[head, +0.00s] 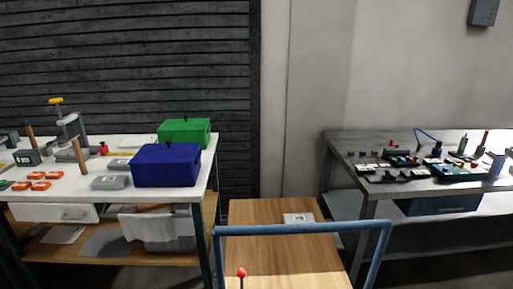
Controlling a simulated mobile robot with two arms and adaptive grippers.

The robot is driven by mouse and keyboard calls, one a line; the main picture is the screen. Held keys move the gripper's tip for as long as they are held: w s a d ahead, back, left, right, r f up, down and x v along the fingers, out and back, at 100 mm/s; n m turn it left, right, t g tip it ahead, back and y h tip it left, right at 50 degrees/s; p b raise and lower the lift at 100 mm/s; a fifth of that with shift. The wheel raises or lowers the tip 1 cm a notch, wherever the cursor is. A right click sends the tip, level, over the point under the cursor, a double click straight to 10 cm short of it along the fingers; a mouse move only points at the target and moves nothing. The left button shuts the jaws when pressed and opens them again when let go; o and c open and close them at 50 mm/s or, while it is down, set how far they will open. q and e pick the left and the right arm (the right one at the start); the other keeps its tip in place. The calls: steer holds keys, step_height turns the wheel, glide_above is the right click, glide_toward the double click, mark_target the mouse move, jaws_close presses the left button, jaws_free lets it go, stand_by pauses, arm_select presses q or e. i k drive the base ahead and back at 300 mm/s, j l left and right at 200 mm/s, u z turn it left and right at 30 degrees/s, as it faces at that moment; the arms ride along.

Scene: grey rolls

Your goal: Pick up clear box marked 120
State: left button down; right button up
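A small pale box with a white label (298,218) lies on a wooden-topped surface (265,238) in the lower middle of the head view. Its marking is too small to read. A similar grey, see-through-looking box (110,182) lies on the left table, in front of the blue box. Another such box (120,164) lies just behind it. I cannot tell which one is marked 120. Neither of my grippers shows in the head view.
The white left table (60,195) holds a blue box (166,165), a green box (185,132), orange pieces (38,185) and tools. A blue rail (300,228) crosses before the wooden top. The grey right table (350,165) holds electronic parts. A red knob (242,272) stands in front.

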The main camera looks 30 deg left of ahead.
mark_target(101, 182)
steer(key=u, duration=2)
steer(key=z, duration=0.5)
steer(key=i+j+z, duration=0.35)
steer(key=j, duration=0.25)
steer(key=i+j+z, duration=0.4)
steer(key=j, duration=0.25)
steer(key=j+z, duration=0.15)
steer(key=j, duration=0.2)
